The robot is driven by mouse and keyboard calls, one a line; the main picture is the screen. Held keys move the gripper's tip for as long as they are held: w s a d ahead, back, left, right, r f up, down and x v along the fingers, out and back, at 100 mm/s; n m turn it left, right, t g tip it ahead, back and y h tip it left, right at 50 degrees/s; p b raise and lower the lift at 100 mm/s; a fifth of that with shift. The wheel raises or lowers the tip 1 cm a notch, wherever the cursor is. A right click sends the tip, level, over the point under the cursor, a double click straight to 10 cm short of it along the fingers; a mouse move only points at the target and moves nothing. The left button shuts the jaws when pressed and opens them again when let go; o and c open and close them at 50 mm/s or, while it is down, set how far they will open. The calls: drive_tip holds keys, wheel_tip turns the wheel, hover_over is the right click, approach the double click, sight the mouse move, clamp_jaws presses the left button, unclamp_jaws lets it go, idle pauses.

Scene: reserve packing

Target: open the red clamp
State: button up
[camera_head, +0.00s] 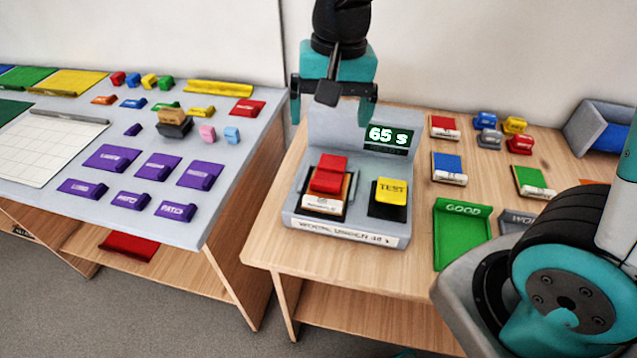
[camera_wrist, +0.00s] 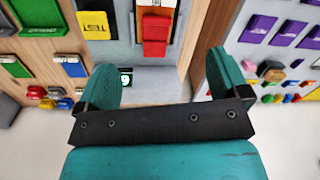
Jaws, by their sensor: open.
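The red clamp (camera_head: 328,173) sits on the left side of the grey test device (camera_head: 300,228), over a small card-like block (camera_head: 323,204) with a white label. The clamp also shows in the wrist view (camera_wrist: 155,35), between my fingers and farther off. A yellow TEST button (camera_head: 391,192) is to its right, and a display (camera_head: 389,137) reads 65 s. My gripper (camera_head: 333,105) is above the back of the device, teal-fingered, open and empty. In the wrist view my gripper (camera_wrist: 163,80) has its two fingers wide apart, touching nothing.
A green GOOD tray (camera_head: 461,236) and a grey tray (camera_head: 516,222) lie right of the device. Several coloured clips and labelled blocks (camera_head: 448,168) stand behind them. The left table (camera_head: 75,197) holds purple labelled pieces. A gap separates the two tables.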

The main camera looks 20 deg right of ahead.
sight(325, 183)
drive_tip(key=w+f+m, duration=0.1)
drive_tip(key=f, duration=0.5)
drive_tip(key=w+f+m+p, duration=0.1)
drive_tip(key=f, duration=0.6)
drive_tip(key=w+d+f+m+h+p, duration=0.1)
drive_tip(key=f, duration=0.5)
drive_tip(key=shift+w+f, duration=0.2)
drive_tip(key=shift+w, duration=0.05)
drive_tip(key=shift+c, duration=0.2)
